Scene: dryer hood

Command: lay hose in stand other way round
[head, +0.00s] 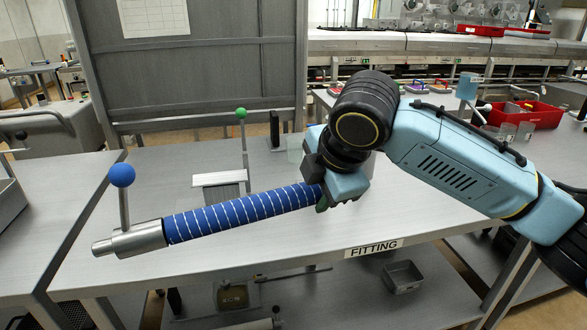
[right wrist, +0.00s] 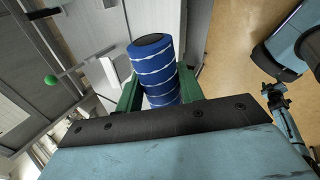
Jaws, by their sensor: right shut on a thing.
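The hose (head: 240,213) is blue with white stripes. Its left end has a grey metal fitting (head: 130,240) with a blue ball (head: 122,175) on an upright stalk. My right gripper (head: 322,192) is shut on the hose's other end, at the right. In the right wrist view the green fingers (right wrist: 158,95) sit on both sides of the striped hose (right wrist: 155,70). The hose slants, its metal end lower left, in front of the stand. The stand (head: 220,180) has a pale block and a thin post with a green ball (head: 241,113). The hose partly hides the stand. My left gripper does not show.
The grey table (head: 400,215) carries a FITTING label (head: 373,248) on its front edge. A grey panel (head: 190,70) stands behind it. A red bin (head: 525,113) is at the back right. A small metal tray (head: 403,277) sits on the lower shelf.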

